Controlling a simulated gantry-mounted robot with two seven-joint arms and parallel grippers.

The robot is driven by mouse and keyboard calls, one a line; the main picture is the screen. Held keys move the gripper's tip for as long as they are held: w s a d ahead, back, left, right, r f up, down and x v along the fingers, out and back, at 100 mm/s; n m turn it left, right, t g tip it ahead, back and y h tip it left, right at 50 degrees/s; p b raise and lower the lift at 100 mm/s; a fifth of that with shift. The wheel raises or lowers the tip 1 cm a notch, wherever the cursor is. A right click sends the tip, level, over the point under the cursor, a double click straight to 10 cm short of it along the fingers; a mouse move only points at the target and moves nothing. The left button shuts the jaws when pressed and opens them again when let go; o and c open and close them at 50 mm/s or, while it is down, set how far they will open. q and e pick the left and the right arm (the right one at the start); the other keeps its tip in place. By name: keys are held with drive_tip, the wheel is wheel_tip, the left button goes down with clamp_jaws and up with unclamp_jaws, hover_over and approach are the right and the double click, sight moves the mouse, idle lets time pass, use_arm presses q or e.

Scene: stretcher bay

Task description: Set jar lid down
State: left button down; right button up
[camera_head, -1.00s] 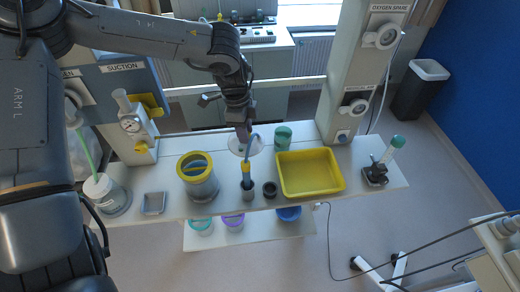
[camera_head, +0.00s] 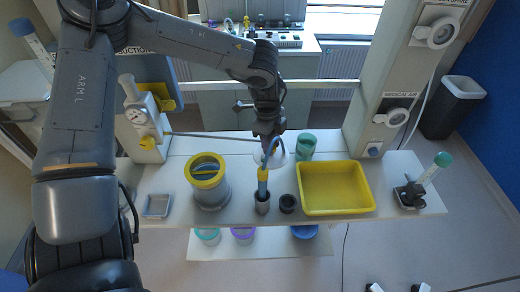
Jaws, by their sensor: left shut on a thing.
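My left gripper (camera_head: 269,138) reaches in from the upper left and points down over the back of the white shelf (camera_head: 240,211). It is shut on a pale round lid (camera_head: 278,158), which shows just below its fingertips. The gripper and an upright blue-and-yellow tool hide part of the lid. I cannot tell whether the lid touches the shelf. My right gripper is not in view.
The blue-and-yellow tool (camera_head: 263,176) stands in a grey holder beside a small dark cup (camera_head: 287,203). A yellow tray (camera_head: 337,207) and a green-topped container (camera_head: 306,143) are to the right. A small metal dish (camera_head: 156,206) lies far left. Shelf between jar and lid is clear.

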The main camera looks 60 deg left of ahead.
sight(259, 146)
use_arm(q)
drive_tip(key=a+f, duration=0.1)
drive_tip(key=s+a, duration=0.1)
drive_tip(key=a+f, duration=0.1)
drive_tip(key=a, duration=0.1)
drive_tip(key=shift+s+f+p, duration=0.3)
drive_tip(key=shift+p, duration=0.05)
drive_tip(key=shift+f, duration=1.95)
drive_tip(key=shift+f, duration=0.1)
drive_tip(key=shift+f, duration=0.15)
drive_tip(key=c, duration=0.8)
unclamp_jaws()
drive_tip(key=r, duration=0.4)
drive_tip(key=a+r, duration=0.1)
drive_tip(key=r, duration=0.7)
drive_tip(key=shift+s+a+r, duration=0.15)
drive_tip(key=shift+s+r, duration=0.05)
drive_tip(key=shift+s, duration=0.15)
